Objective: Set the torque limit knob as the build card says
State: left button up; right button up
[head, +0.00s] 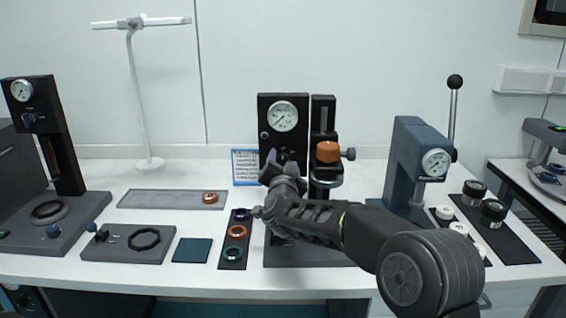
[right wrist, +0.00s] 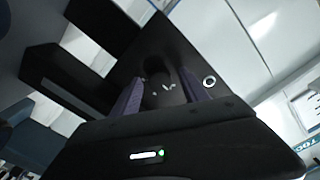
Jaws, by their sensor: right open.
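A black upright panel (head: 268,108) with a round white gauge (head: 283,116) stands at the back centre. My right gripper (head: 274,157) is in front of its lower part and hides much of it. In the right wrist view, a dark knob (right wrist: 163,97) with small pale marks sits on the black panel face between my two open purple-grey fingers. A finger appears on each side of it; I cannot tell whether either touches. The knob's setting is unclear. A blue-edged card (head: 245,167) with print too small to read stands left of the panel. My left gripper is out of view.
An orange-capped fixture (head: 328,152) stands close right of the panel. A blue-grey press (head: 408,160) is further right. A dark strip (head: 232,254) with coloured rings lies front left of the panel. A small white-ringed part (right wrist: 209,82) sits beside the knob.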

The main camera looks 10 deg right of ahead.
grip_shut()
dwell(0.5)
